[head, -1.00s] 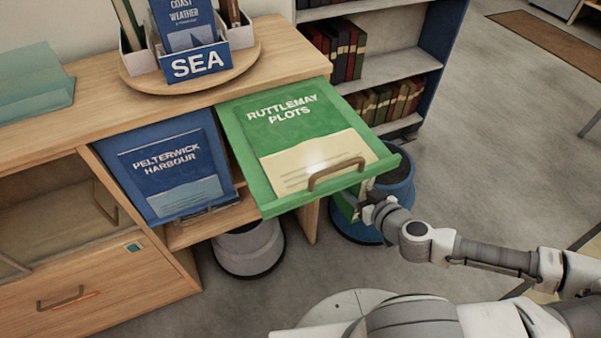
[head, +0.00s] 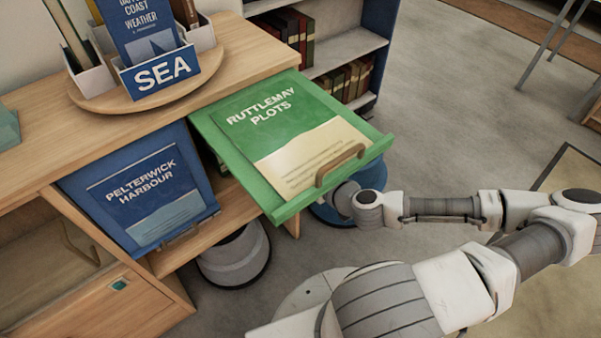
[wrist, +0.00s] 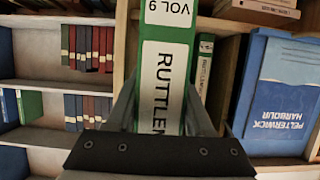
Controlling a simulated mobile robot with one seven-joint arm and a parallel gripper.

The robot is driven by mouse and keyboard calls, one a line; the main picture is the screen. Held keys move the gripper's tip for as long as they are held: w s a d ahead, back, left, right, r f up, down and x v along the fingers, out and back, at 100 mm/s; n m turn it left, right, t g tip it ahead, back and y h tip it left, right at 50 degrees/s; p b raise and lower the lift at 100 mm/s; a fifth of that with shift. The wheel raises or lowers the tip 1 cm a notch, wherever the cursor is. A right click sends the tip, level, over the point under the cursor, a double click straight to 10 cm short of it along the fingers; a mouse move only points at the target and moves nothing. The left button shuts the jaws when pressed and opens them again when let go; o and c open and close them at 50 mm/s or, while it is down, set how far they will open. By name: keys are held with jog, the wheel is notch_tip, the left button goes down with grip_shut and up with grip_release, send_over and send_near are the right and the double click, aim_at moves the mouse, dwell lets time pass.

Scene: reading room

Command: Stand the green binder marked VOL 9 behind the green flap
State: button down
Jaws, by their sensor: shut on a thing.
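The green binder (wrist: 188,25) marked VOL 9 is upright in the wrist view, its spine with white labels facing me. My gripper (wrist: 162,108) is shut on it, one finger on each side of the spine. The green flap (head: 235,150), with the RUTTLEMAY PLOTS picture and a bronze handle, is raised and sticks out from the cabinet in the head view. The flap hides my gripper and the held binder there; only my wrist shows at its front right edge. Another green binder (wrist: 204,66) stands in the compartment beyond, right of the held one.
The blue flap (head: 125,175) hangs tilted beside the green one; it also shows in the wrist view (wrist: 280,95). A round board (head: 100,98) with the SEA box (head: 165,72) is on the cabinet top. A bookcase (head: 345,52) stands behind.

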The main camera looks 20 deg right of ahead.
jog(key=shift+w+a+f+b, duration=0.1)
jog(key=shift+w+a+b, duration=0.1)
jog(key=shift+w+b, duration=0.5)
jog(key=shift+w+a+f+b, duration=0.1)
jog(key=shift+w+a+b, duration=0.15)
jog(key=shift+w+b, duration=0.5)
jog(key=shift+w+a+f+b, duration=0.15)
jog(key=shift+w+b, duration=0.25)
jog(key=shift+b, duration=0.55)
jog(key=shift+w+a+b, duration=0.15)
jog(key=shift+w+b, duration=0.4)
jog(key=shift+b, duration=0.65)
jog(key=b, duration=0.1)
jog(key=w+b, duration=0.1)
jog(key=b, duration=0.1)
jog(key=shift+w+a, duration=0.15)
jog(key=shift+a, duration=0.15)
jog(key=shift+w+a+r, duration=0.15)
jog(key=shift+w, duration=0.25)
jog(key=shift+w+a+r, duration=0.1)
jog(key=shift+w+a, duration=0.05)
jog(key=shift+w, duration=0.2)
jog(key=shift+w+a+f, duration=0.1)
jog(key=shift+w+a, duration=0.2)
jog(key=shift+w, duration=0.65)
jog(key=shift+w+a, duration=0.25)
jog(key=shift+w, duration=0.65)
jog(key=w+a+f, duration=0.1)
jog(key=w+a, duration=0.2)
jog(key=w, duration=0.6)
